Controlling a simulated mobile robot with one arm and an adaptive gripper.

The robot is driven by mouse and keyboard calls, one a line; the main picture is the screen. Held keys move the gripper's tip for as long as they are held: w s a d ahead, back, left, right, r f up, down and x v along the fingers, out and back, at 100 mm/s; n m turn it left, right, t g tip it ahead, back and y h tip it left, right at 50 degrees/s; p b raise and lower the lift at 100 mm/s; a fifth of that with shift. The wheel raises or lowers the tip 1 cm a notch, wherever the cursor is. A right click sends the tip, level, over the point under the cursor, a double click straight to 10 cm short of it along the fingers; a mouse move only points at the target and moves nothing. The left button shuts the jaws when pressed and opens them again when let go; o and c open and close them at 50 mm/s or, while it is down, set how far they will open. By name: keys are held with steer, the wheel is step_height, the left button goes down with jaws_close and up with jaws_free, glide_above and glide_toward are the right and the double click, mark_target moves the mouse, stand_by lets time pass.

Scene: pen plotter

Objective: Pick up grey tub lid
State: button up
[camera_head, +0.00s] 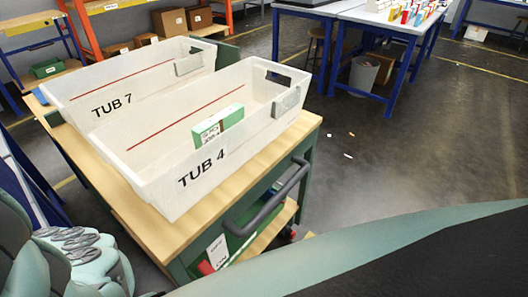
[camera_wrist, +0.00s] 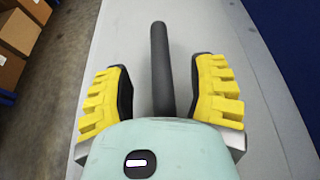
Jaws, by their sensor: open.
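No grey tub lid can be made out for certain. In the wrist view my gripper (camera_wrist: 161,72) is open, with its two yellow ribbed fingers spread apart. A black rod (camera_wrist: 159,45) shows between the fingers, apart from both; its lower end is hidden behind my gripper's body. Behind them lies a long plain grey surface (camera_wrist: 220,30); I cannot tell what it is. In the head view two open white tubs, TUB 7 (camera_head: 150,72) and TUB 4 (camera_head: 150,160), stand side by side on a cart, uncovered. A green and white box (camera_head: 218,126) is inside TUB 4.
The cart (camera_head: 262,163) has a wooden top and a dark handle (camera_head: 270,206). Blue-framed tables (camera_head: 395,25) stand at the back right, with a grey bin (camera_head: 363,75) below. Shelves with cardboard boxes (camera_head: 168,22) are at the back left. Floor right of the cart is mostly clear.

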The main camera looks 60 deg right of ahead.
steer(key=shift+x, duration=1.4)
steer(key=shift+c, duration=0.2)
steer(key=shift+d, duration=0.1)
jaws_close()
